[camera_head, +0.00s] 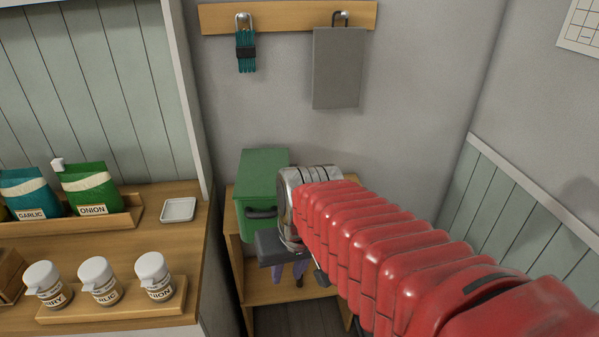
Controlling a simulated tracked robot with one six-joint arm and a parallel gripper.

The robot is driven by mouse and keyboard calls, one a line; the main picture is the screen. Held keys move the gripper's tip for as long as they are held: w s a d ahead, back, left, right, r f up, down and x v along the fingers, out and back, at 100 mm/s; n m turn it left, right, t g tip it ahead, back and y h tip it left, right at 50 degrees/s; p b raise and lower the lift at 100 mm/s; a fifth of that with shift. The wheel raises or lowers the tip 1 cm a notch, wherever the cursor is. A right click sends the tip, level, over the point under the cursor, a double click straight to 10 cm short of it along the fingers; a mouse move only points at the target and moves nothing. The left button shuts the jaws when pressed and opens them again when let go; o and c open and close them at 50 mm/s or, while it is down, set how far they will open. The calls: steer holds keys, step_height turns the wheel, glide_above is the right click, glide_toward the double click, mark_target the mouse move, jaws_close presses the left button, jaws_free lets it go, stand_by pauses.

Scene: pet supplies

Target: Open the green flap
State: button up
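A green box (265,165) stands on a small wooden shelf unit in the middle of the view. Its flat green top is in plain sight and looks closed. A dark bar like a handle (262,212) shows at its front, but I cannot tell whether it belongs to the box or to my gripper. My gripper (280,248) is in front of the box, low and to its right, at the end of my red arm. Its dark grey body shows, but its fingertips are not clear. The wrist and arm hide the box's right part and much of its front.
The wooden shelf unit (262,290) has a lower shelf with a purple thing partly hidden. At left, a counter holds pouches (93,188), jars (100,280) and a white dish (179,209). A grey board (338,68) and a teal bundle (246,50) hang behind.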

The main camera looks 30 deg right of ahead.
steer(key=w+d+f+m+t+y, duration=0.1)
steer(key=w+d+f+m+y, duration=0.35)
steer(key=d, duration=0.45)
steer(key=w+d+f+m+t+y, duration=0.1)
steer(key=w+d+f+m+y, duration=0.35)
steer(key=d, duration=0.45)
steer(key=w+d+r+t+y, duration=0.1)
steer(key=w+d+r+t, duration=0.2)
steer(key=d, duration=0.3)
steer(key=w+d+r+n+t, duration=0.1)
steer(key=w+d+r+t, duration=0.3)
steer(key=d+t, duration=0.2)
steer(key=shift+d+r+n+y, duration=0.3)
steer(key=shift+d+r+y, duration=0.05)
steer(key=shift+d+y, duration=0.1)
steer(key=shift+w, duration=0.1)
steer(key=x, duration=1.3)
steer(key=shift+w+a, duration=0.2)
steer(key=shift+w, duration=0.15)
steer(key=shift+r, duration=0.1)
steer(key=shift+c, duration=0.6)
